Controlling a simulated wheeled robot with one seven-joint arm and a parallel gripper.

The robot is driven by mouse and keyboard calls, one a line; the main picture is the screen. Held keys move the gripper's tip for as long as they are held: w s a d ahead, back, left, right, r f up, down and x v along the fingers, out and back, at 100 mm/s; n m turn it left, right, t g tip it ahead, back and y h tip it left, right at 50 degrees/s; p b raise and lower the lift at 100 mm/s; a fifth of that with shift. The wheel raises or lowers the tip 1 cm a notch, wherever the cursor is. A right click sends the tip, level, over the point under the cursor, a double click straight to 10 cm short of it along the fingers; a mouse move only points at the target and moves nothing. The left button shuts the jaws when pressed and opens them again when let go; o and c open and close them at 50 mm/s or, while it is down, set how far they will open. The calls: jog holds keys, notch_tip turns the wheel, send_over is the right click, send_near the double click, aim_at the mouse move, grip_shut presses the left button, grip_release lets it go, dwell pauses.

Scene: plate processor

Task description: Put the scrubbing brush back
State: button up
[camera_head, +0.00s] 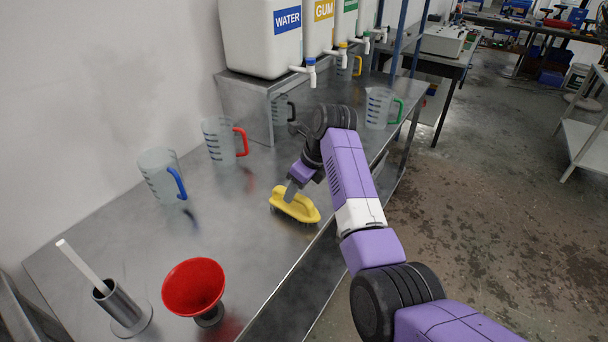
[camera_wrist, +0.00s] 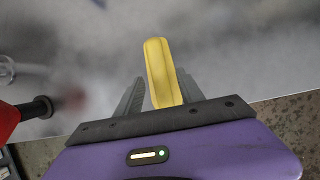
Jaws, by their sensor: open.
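The yellow scrubbing brush (camera_head: 294,205) lies bristles down on the metal table, near its front edge. My gripper (camera_head: 293,190) is right at the brush from above, its fingers close to the brush handle. In the wrist view the yellow brush (camera_wrist: 162,72) reaches up between the two grey fingers of my gripper (camera_wrist: 158,92). The fingers stand apart, with a visible gap on the left side of the brush. The brush still rests on the table.
A red funnel (camera_head: 193,287) and a metal holder (camera_head: 122,309) with a white-handled tool stand at the near end. Measuring jugs with a blue handle (camera_head: 161,176) and red handle (camera_head: 222,141) stand along the wall. A raised metal shelf (camera_head: 238,92) carries labelled tanks.

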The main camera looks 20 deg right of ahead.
jog(key=v, duration=0.9)
jog(key=shift+b, duration=0.3)
jog(key=shift+w, duration=0.1)
